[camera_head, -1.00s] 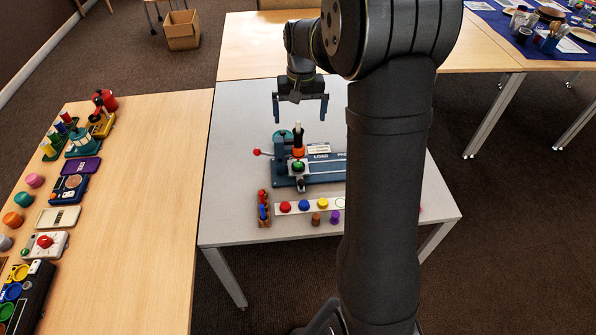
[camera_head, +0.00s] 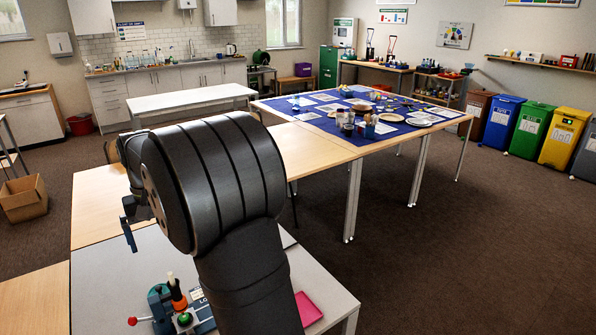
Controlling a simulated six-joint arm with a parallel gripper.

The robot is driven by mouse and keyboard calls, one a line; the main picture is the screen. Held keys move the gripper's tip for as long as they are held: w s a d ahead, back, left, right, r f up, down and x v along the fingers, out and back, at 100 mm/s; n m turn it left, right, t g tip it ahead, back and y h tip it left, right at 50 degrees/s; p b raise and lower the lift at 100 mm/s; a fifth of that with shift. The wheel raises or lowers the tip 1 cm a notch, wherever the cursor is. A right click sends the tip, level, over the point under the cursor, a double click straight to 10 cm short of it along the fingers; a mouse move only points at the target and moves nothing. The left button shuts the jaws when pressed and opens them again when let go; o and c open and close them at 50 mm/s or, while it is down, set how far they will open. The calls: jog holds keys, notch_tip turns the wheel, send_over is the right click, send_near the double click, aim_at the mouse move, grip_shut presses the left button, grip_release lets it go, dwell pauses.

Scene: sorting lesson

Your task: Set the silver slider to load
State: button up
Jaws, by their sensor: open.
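The blue fixture (camera_head: 203,314) stands on the grey table at the lower left, cut off by the bottom edge of the picture. It carries a green knob (camera_head: 184,319), an upright post with an orange band (camera_head: 178,299) and a lever with a red ball (camera_head: 132,321). Only the start of a white label shows beside my arm. I cannot make out the silver slider; my arm covers the fixture's right part. My gripper (camera_head: 130,226) is open and empty, above and left of the fixture, partly hidden behind my arm.
A pink tray (camera_head: 308,309) lies on the grey table (camera_head: 106,285) right of my arm. Wooden tables (camera_head: 300,150) adjoin behind. A blue-covered table (camera_head: 300,112) with dishes stands farther back. A cardboard box (camera_head: 24,200) is on the floor at left.

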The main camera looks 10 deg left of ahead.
jog(key=c, duration=1.1)
jog(key=shift+f, duration=0.15)
jog(key=shift+c, duration=0.6)
jog(key=m, duration=0.9)
send_over(188, 326)
jog(key=s+d, duration=0.4)
notch_tip(188, 326, down, 13)
notch_tip(188, 326, down, 17)
jog(key=shift+s+r, duration=0.1)
jog(key=shift+c, duration=0.4)
